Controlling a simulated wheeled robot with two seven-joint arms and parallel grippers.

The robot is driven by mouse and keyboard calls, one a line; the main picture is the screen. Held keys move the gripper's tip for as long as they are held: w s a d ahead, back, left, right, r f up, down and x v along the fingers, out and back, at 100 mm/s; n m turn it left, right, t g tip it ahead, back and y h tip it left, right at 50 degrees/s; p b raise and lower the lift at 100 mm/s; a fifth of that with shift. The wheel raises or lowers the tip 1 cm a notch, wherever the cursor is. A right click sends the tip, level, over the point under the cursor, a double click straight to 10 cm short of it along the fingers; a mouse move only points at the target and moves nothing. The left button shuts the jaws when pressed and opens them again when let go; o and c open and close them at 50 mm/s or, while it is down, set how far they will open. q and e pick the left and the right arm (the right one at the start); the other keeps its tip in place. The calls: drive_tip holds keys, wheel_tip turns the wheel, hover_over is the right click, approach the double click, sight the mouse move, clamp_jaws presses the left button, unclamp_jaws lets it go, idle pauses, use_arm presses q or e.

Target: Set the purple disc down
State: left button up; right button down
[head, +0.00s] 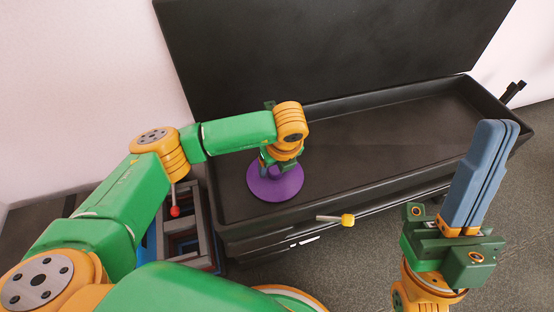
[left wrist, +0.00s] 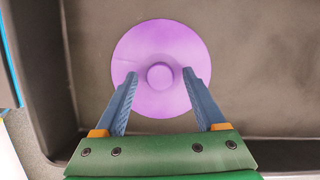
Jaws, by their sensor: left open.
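The purple disc (head: 290,188) lies flat on the floor of the black open-lidded box (head: 390,125), near its left front corner. In the left wrist view the disc (left wrist: 160,35) is a round plate with a small raised knob (left wrist: 160,76) at its middle. My left gripper (head: 273,172) reaches down over the disc. In the left wrist view its fingers (left wrist: 161,75) are spread, one on each side of the knob, with a gap to it. My right gripper (head: 492,125) points upward at the right, away from the disc, its blue fingers together and empty.
The box has low walls and a tall raised lid (head: 335,50) behind. A yellow-knobbed lever (head: 347,220) sticks out at its front. A red-tipped lever (head: 175,211) and a grey frame (head: 180,235) stand left of it. The box floor right of the disc is clear.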

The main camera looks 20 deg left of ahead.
use_arm(q)
drive_tip(key=p+v, duration=0.1)
drive_tip(key=v, duration=0.2)
wheel_tip(320, 180, up, 3)
drive_tip(key=p, duration=0.2)
use_arm(e)
drive_tip(key=w+f+m+g+h, duration=0.3)
drive_tip(key=w+f+g+h, duration=0.4)
drive_tip(key=w+f+g, duration=0.35)
use_arm(q)
wheel_tip(320, 180, up, 6)
drive_tip(key=p, duration=0.2)
hover_over(275, 168)
drive_tip(key=s+d, duration=0.3)
drive_tip(key=shift+a+f, duration=0.2)
drive_tip(key=shift+a, duration=0.05)
use_arm(e)
drive_tip(key=s+d+f+g+h, duration=0.1)
drive_tip(key=f+g, duration=0.3)
drive_tip(key=f, duration=0.5)
drive_tip(key=s+d+f+g+h, duration=0.1)
drive_tip(key=f+g, duration=0.3)
drive_tip(key=f, duration=0.5)
drive_tip(key=shift+s+d+m+h, duration=0.3)
drive_tip(key=shift+s+m+h, duration=0.1)
drive_tip(key=shift+s+h, duration=0.4)
drive_tip(key=shift+s, duration=0.1)
